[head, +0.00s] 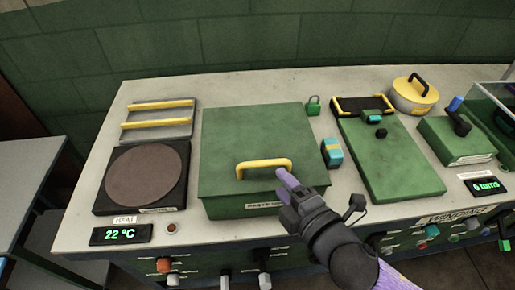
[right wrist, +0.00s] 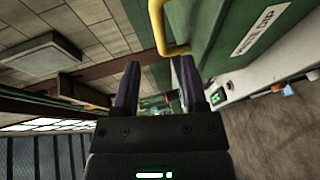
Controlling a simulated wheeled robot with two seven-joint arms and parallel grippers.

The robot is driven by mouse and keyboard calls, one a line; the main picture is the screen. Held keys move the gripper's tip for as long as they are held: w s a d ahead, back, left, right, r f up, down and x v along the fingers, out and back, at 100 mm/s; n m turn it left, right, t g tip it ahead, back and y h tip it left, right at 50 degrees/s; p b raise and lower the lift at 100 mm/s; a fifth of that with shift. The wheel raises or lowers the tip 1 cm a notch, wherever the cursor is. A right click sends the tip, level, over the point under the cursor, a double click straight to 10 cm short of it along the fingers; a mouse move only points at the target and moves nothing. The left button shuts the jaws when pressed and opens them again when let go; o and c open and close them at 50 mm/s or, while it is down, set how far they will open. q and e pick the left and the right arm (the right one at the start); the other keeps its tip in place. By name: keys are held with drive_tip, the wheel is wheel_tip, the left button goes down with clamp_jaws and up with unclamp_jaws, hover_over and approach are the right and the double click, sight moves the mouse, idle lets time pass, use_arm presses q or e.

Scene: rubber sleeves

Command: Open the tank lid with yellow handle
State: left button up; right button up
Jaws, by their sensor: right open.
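The green tank lid (head: 250,136) is closed and flat on the tank box at the middle of the bench. Its yellow handle (head: 264,166) stands up near the lid's front edge. My right gripper (head: 284,182) is at the right end of the handle, in front of the tank. In the right wrist view the gripper (right wrist: 158,72) is open, with its purple fingers apart. There the handle's bent end (right wrist: 172,48) shows just beyond the fingertips, nearer the right finger. I cannot tell whether they touch. My left gripper is not in view.
Left of the tank are a round hot plate (head: 146,175) and a rack with yellow bars (head: 158,116). Knobs line the bench front.

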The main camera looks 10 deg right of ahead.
sight(265, 166)
drive_tip(key=b+x, duration=0.1)
drive_tip(key=x, duration=0.6)
drive_tip(key=shift+w+a+f, duration=0.15)
drive_tip(key=shift+w+a, duration=0.05)
drive_tip(key=shift+w, duration=0.15)
clamp_jaws()
idle(0.9)
